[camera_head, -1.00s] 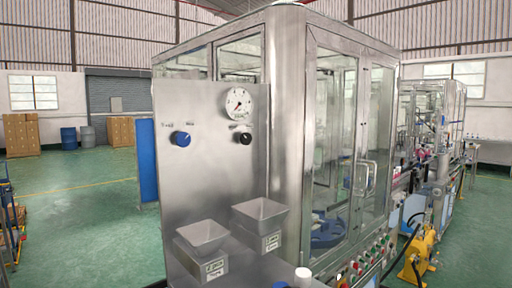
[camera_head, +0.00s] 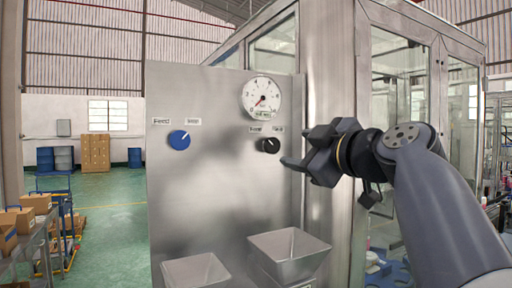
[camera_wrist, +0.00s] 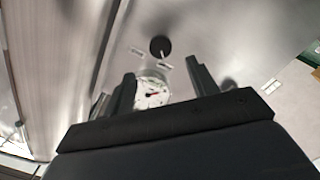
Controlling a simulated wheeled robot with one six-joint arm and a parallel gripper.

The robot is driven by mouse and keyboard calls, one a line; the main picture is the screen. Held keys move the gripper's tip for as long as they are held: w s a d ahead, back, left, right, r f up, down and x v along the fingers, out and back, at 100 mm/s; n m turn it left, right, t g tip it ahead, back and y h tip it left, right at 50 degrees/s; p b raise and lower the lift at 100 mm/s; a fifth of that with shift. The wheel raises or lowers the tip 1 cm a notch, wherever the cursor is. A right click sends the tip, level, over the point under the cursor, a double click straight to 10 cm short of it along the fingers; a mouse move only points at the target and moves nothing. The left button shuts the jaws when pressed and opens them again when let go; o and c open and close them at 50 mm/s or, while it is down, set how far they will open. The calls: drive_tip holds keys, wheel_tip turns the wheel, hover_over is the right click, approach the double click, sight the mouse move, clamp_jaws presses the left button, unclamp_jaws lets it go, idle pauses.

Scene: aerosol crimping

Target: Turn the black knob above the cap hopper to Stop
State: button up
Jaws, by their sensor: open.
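The black knob (camera_head: 269,146) is on the steel panel, below the round gauge and above the right-hand hopper. Small labels sit above it, partly legible. It also shows in the wrist view (camera_wrist: 160,46), beyond the fingertips, with a pale pointer line. My gripper (camera_head: 298,148) is open and empty, just right of the knob and apart from it. In the wrist view its two fingers (camera_wrist: 160,82) stand either side of the gauge (camera_wrist: 152,92). The cap hopper (camera_head: 288,254) is a grey open funnel at the lower right of the panel.
A blue knob (camera_head: 179,140) with labels is on the panel's left. A second hopper (camera_head: 196,271) is at the lower left. The glass-doored steel cabinet (camera_head: 400,95) stands right of the panel, behind my arm. The panel face between the knobs is clear.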

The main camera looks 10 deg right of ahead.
sight(274, 146)
drive_tip(key=p+x, duration=0.3)
drive_tip(key=x, duration=0.6)
drive_tip(key=shift+f, duration=0.1)
drive_tip(key=shift+c, duration=0.2)
drive_tip(key=c, duration=0.9)
